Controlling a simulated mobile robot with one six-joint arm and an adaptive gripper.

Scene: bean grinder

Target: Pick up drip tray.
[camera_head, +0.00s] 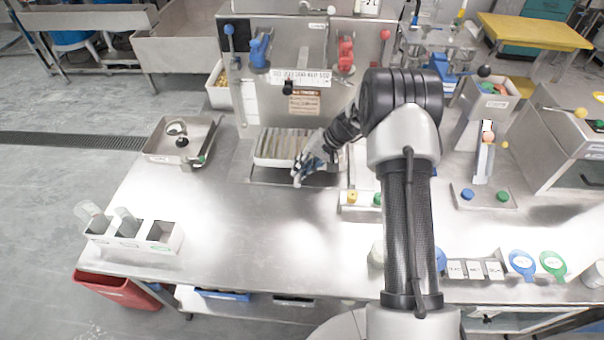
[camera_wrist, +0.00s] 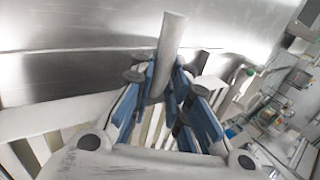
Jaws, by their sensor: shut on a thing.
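The drip tray (camera_head: 275,147) is a pale tray with a slatted top, in front of the base of the large grey machine. My gripper (camera_head: 302,172) is at its front right edge in the head view. In the wrist view, my gripper (camera_wrist: 165,95) has its blue finger pads shut around a grey round handle (camera_wrist: 170,42) at the tray's edge. The tray's pale rim and slats (camera_wrist: 45,125) show under and beside the fingers. The fingers hide where the handle joins the tray. I cannot tell whether the tray is lifted.
The grey machine (camera_head: 300,95) with blue and red knobs rises behind the tray. A metal box (camera_head: 160,140) stands at left, and a small holder with a yellow knob (camera_head: 352,196) is close to the right. The steel counter (camera_head: 235,230) is clear in front.

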